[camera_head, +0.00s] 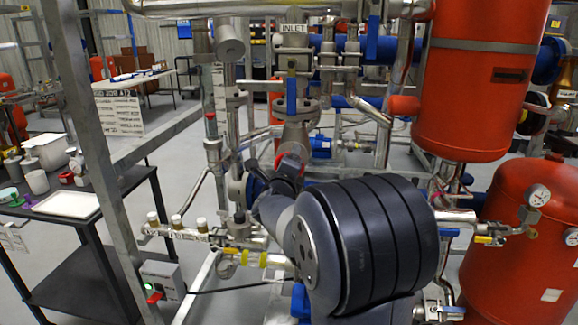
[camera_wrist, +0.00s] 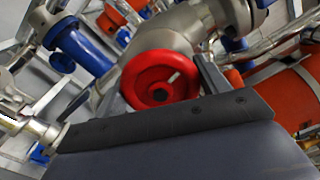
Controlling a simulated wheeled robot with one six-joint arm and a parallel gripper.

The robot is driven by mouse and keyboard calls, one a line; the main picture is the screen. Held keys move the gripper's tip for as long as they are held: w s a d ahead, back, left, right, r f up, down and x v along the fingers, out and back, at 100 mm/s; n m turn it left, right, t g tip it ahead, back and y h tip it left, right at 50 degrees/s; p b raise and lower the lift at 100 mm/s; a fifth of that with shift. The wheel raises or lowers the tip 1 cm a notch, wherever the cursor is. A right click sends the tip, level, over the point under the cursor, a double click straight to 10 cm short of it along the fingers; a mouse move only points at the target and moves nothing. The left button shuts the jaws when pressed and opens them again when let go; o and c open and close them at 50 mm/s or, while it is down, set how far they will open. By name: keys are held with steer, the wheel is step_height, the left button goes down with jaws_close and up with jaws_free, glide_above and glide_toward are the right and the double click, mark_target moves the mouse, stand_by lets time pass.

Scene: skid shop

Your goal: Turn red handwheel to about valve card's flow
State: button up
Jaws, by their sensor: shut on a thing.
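The red handwheel (camera_wrist: 141,82) faces my wrist camera, with a pale mark on its upper right part and a dark hub. It sits on a grey metal valve body. My gripper (camera_wrist: 162,84) is shut on the handwheel, one finger at its left side and one at its right. In the head view only a bit of the red handwheel (camera_head: 292,160) shows past my gripper (camera_head: 284,172); my arm hides much of that area. A white board with rows of dark print (camera_head: 120,113) stands at the left; its print is too small to read, and I cannot tell whether it is the valve card.
An INLET label (camera_head: 293,29) is above a valve with a blue lever (camera_head: 291,96). Red tanks (camera_head: 465,90) stand at the right. A steel post (camera_head: 88,150) and a dark bench (camera_head: 75,235) are at the left. Pipes surround my gripper closely.

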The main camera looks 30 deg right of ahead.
steer(key=n, duration=0.4)
steer(key=shift+n+p, duration=0.3)
steer(key=shift+p, duration=0.1)
steer(key=shift+f+n+p, duration=0.1)
steer(key=shift+n+p, duration=0.35)
steer(key=shift+n, duration=1.15)
steer(key=o, duration=1)
steer(key=shift+c, duration=0.2)
steer(key=shift+s, duration=0.1)
steer(key=v, duration=1)
steer(key=shift+s+a+b, duration=0.25)
steer(key=shift+a+b, duration=0.05)
